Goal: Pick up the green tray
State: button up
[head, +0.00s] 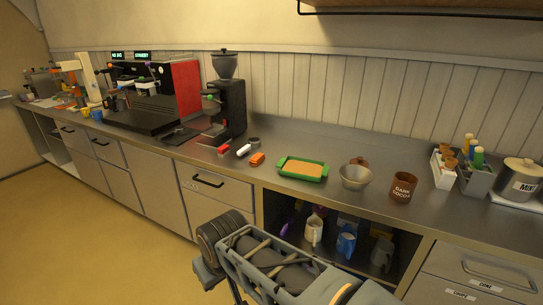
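The green tray (303,178) sits on the steel counter in the head view, right of the middle. It is a shallow rectangular tray with a tan, flat filling that covers most of its inside. Nothing is on top of it. My arm shows at the bottom of the picture, in front of and below the counter, apart from the tray. My gripper's fingers cannot be made out in this view.
A grey bowl (355,177) stands close to the tray's right, with a brown "Dark Cocoa" tin (403,187) beyond it. A small orange item (257,159) lies to the left. A coffee grinder (227,105) stands farther left. An open shelf below holds several mugs and jugs.

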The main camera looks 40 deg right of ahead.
aim_at(309, 171)
jog(key=i, duration=1.6)
jog(key=z, duration=1.9)
